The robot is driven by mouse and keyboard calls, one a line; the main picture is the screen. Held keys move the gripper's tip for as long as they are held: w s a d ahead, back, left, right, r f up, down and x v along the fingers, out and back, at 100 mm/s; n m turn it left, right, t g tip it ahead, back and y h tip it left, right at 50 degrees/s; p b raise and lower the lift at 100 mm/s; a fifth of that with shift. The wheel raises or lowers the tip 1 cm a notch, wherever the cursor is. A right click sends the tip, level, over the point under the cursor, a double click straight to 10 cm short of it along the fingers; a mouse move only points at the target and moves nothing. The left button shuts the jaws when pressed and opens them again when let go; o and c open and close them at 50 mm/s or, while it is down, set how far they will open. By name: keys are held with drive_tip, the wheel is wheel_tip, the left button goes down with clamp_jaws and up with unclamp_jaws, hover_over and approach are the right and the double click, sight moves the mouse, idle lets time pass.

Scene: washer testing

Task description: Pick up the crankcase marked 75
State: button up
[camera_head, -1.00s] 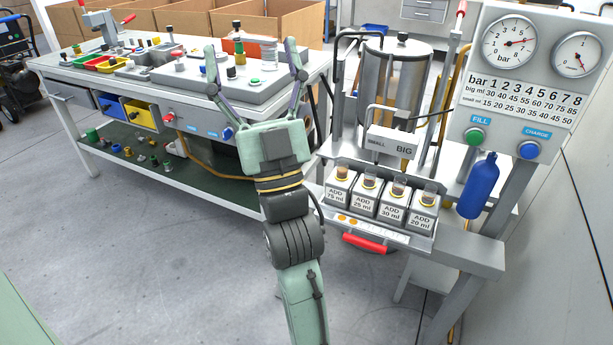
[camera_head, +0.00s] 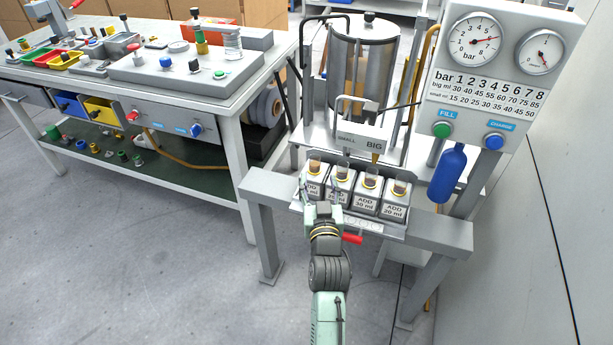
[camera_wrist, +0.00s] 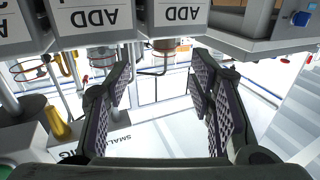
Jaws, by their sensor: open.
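The crankcase marked 75 (camera_head: 314,182) is the leftmost of a row of grey boxes in a rack, each with a small glass tube on top; its label is partly covered by my gripper. My gripper (camera_head: 320,191) is just in front of the row's left end, open and empty. In the wrist view, which looks upside down, my gripper (camera_wrist: 164,72) shows its two dark fingers apart with nothing between them. Box fronts reading ADD line the top edge; the box at the rack's end (camera_wrist: 182,13) has its number cut off. I cannot tell whether a finger touches it.
The 25 ml (camera_head: 340,184), 30 ml (camera_head: 367,195) and 20 ml (camera_head: 395,200) crankcases stand close beside it. A SMALL/BIG sign (camera_head: 361,142) and a metal tank (camera_head: 362,65) are behind. A gauge panel (camera_head: 485,80) and blue bottle (camera_head: 449,175) are right. A workbench (camera_head: 230,90) is left.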

sight(315, 165)
drive_tip(key=w, duration=0.2)
drive_tip(key=shift+w+a+r, duration=0.1)
drive_tip(key=shift+w+a, duration=0.05)
drive_tip(key=shift+w, duration=0.25)
drive_tip(key=w, duration=0.1)
drive_tip(key=w+p, duration=0.1)
drive_tip(key=w, duration=0.1)
drive_tip(key=w+p, duration=0.1)
drive_tip(key=shift+w+a+r, duration=0.2)
drive_tip(key=shift+a, duration=0.2)
drive_tip(key=shift+w+f, duration=0.15)
drive_tip(key=shift+w, duration=0.2)
clamp_jaws()
drive_tip(key=shift+r, duration=0.2)
